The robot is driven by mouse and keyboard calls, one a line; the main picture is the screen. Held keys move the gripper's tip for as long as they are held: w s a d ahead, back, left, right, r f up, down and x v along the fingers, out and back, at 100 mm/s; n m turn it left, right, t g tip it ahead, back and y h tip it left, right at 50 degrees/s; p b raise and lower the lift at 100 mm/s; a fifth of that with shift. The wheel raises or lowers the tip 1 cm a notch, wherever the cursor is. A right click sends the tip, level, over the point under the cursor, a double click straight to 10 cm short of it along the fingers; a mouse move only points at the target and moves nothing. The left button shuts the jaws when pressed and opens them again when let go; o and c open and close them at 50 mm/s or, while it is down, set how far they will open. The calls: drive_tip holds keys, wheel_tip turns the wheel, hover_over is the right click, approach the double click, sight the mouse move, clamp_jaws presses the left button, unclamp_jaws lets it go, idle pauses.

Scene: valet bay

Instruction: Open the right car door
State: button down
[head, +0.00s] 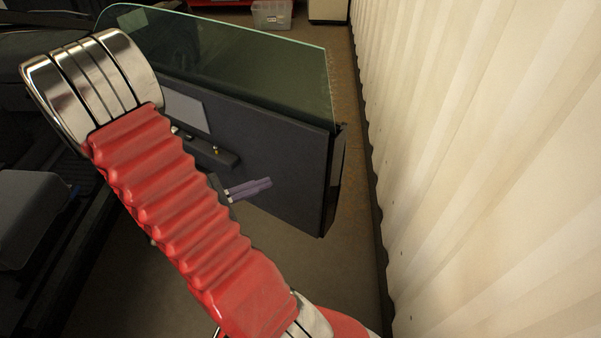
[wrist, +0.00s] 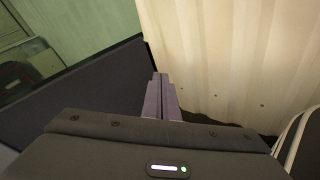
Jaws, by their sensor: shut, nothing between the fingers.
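The car door (head: 290,165) stands swung open, its dark inner panel facing me and its greenish window glass (head: 260,75) above. An armrest with a small brass-coloured part (head: 215,152) shows on the panel. The free edge of the door is at the right, near the pale wall. My gripper (head: 262,185) is in front of the inner panel, its purple fingers shut together and empty. In the wrist view the fingers (wrist: 160,95) point forward, with the dark door (wrist: 90,88) to their left. I cannot tell whether they touch the door.
A pale corrugated wall (head: 480,150) runs along the right, with a narrow strip of floor (head: 350,200) between it and the door. A grey car seat (head: 35,215) is at the left. A clear bin (head: 272,15) stands at the back.

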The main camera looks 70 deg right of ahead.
sight(307, 167)
drive_tip(key=d+f+n+t+h, duration=0.2)
drive_tip(key=d+f+n, duration=0.1)
drive_tip(key=f, duration=0.4)
drive_tip(key=s+d+f+n+t+h, duration=0.1)
drive_tip(key=d+f+n+t+h, duration=0.2)
drive_tip(key=f+n, duration=0.3)
wheel_tip(307, 167, down, 3)
drive_tip(key=shift+s+d+r+n, duration=0.2)
drive_tip(key=shift+s+d+n, duration=0.05)
drive_tip(key=shift+s+n, duration=0.05)
drive_tip(key=shift+x, duration=7.05)
